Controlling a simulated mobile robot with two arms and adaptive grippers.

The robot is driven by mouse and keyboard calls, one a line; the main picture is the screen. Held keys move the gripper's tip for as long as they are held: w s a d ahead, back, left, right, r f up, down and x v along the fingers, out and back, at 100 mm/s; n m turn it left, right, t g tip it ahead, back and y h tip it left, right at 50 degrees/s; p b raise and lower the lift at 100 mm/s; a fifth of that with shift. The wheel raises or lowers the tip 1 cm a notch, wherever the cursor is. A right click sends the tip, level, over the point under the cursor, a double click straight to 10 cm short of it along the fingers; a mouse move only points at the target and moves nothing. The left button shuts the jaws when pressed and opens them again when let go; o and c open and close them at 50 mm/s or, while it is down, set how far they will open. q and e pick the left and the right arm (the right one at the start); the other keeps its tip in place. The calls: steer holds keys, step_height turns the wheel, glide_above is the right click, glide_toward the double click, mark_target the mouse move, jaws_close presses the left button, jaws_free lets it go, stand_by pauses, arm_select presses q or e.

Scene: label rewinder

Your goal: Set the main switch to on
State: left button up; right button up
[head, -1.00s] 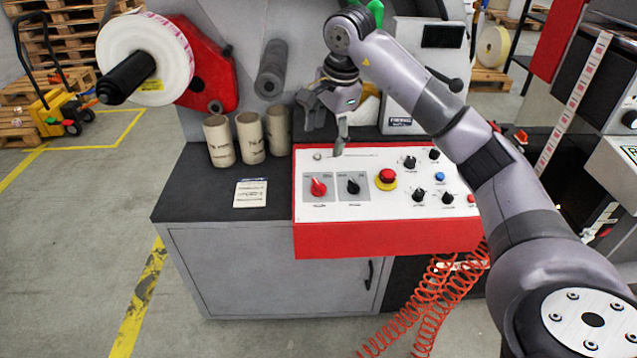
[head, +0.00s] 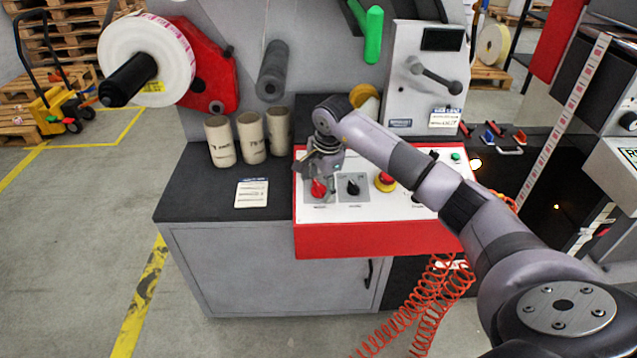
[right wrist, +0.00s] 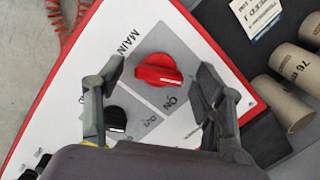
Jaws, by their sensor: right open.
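The main switch is a red rotary knob (head: 319,188) at the left of the white-topped red control panel (head: 380,238). In the right wrist view the red knob (right wrist: 158,71) sits beside the word MAIN, with ON printed on its grey plate. Its grip lies roughly across that picture, and its pale mark points to the right. My right gripper (head: 321,180) is over the knob, pointing down. Its open fingers (right wrist: 160,76) stand on either side of the knob with a gap to each. I cannot tell the fingertips' height above the panel. My left gripper is out of view.
A black knob (head: 353,187) is just right of the red one, with a red emergency button (head: 385,181) beyond it. Cardboard cores (head: 251,138) and a label card (head: 251,193) are at the left. My right arm covers the panel's right part.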

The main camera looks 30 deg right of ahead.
steer(key=shift+f, duration=0.35)
steer(key=shift+c, duration=0.4)
steer(key=c, duration=1.1)
